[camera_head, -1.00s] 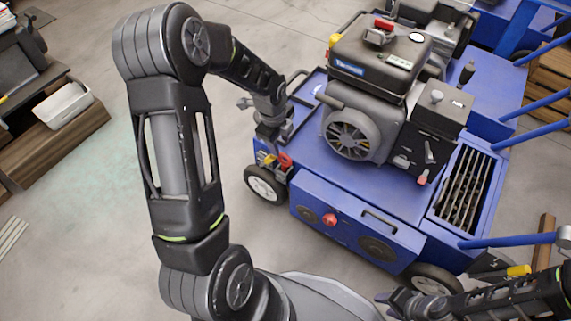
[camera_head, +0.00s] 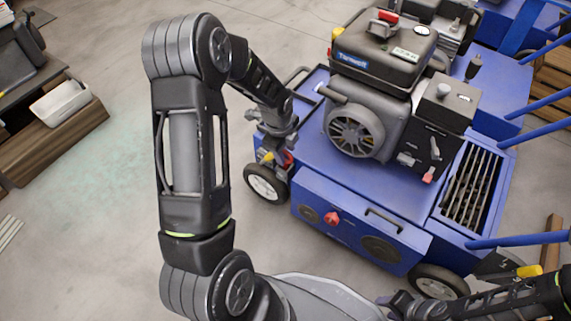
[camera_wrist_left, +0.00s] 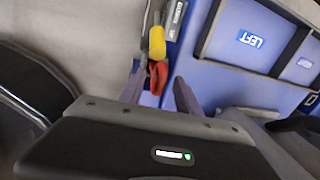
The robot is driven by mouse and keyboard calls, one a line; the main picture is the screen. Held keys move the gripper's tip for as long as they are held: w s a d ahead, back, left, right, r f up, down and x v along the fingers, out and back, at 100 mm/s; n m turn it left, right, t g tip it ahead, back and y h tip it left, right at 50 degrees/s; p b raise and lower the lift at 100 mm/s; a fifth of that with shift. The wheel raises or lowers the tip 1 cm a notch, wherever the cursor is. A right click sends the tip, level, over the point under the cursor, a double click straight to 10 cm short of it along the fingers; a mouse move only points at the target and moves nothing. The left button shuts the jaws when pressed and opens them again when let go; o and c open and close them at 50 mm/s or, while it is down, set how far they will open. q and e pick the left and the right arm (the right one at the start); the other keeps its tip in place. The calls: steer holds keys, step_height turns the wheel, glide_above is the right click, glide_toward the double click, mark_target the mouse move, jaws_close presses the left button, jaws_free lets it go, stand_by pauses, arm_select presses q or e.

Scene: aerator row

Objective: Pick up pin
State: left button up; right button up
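A small red part (camera_head: 289,159), which looks like the pin, sits at the left front corner of the blue machine (camera_head: 330,185), above the wheel. A yellow piece (camera_head: 267,157) is beside it. In the left wrist view the red part (camera_wrist_left: 158,77) lies between the fingertips, with the yellow piece (camera_wrist_left: 157,42) just beyond it. My left gripper (camera_wrist_left: 160,83) is open, one finger on each side and apart from the red part. In the head view my left gripper (camera_head: 275,146) partly covers this corner. My right gripper (camera_head: 390,302) is low at the right; its fingers are unclear.
A black engine (camera_head: 372,100) stands on the machine's deck, with a slotted grate (camera_head: 468,190) to its right. A wheel (camera_head: 266,184) is below the left corner. Blue bars (camera_head: 530,240) stick out at the right. The floor (camera_head: 90,190) to the left is open.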

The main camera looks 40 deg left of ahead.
arm_select(q)
steer(key=shift+f, duration=0.4)
steer(key=shift+w, duration=0.1)
jaws_close()
stand_by(0.4)
steer(key=shift+r, duration=0.1)
